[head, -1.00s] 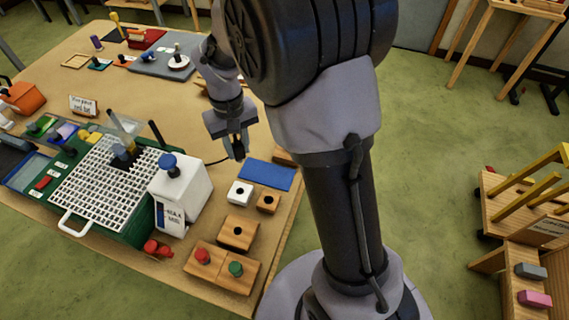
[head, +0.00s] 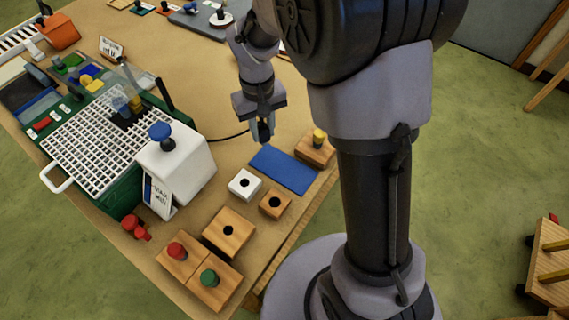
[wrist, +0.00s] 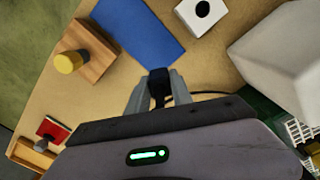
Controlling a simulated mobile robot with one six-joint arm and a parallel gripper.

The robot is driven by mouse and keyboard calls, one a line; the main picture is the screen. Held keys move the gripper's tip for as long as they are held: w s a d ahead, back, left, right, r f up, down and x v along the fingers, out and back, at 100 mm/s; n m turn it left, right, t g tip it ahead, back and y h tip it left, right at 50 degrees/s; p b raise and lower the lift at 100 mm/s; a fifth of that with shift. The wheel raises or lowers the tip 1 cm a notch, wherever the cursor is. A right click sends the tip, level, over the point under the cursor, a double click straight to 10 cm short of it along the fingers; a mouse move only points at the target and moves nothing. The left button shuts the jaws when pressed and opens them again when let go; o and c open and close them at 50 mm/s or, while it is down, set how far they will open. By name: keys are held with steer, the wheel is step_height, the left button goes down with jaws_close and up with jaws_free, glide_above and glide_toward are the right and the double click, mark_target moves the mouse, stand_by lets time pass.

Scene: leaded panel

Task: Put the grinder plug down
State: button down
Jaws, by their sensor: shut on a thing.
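My gripper (head: 262,130) is shut on the black grinder plug (wrist: 160,88), which sits between the fingertips in the wrist view. A dark cord (head: 228,137) runs from the plug toward the white box of the grinder. The gripper hangs above the tan table (head: 205,75), just behind the blue mat (head: 282,170). The blue mat also shows ahead of the fingers in the wrist view (wrist: 138,30). The green grinder (head: 120,203) with its white grid top stands to the left. How high the plug is above the table is hard to tell.
Beside the mat stand a wooden block with a yellow knob (head: 318,140), a white block with a hole (head: 245,184) and a small wooden block with a hole (head: 275,204). A white box with a blue knob (head: 175,165) stands left of them. The blue mat is bare.

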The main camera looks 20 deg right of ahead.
steer(key=s+a+r+n+p, duration=0.2)
steer(key=s+a+n+p, duration=0.35)
steer(key=s+a, duration=0.6)
steer(key=shift+n, duration=0.35)
steer(key=w+d, duration=0.1)
steer(key=d, duration=0.3)
steer(key=w+d+f+b, duration=0.1)
steer(key=w+d, duration=0.1)
steer(key=d, duration=0.3)
steer(key=w+d+f+b, duration=0.1)
steer(key=d, duration=0.4)
steer(key=shift+w, duration=0.4)
steer(key=f, duration=0.1)
steer(key=f+b, duration=0.2)
steer(key=shift+d+f, duration=0.25)
steer(key=shift+f, duration=0.15)
steer(key=shift+w+r, duration=0.1)
steer(key=shift+r, duration=0.1)
steer(key=c, duration=1.6)
jaws_free()
steer(key=shift+f, duration=0.2)
steer(key=o, duration=0.5)
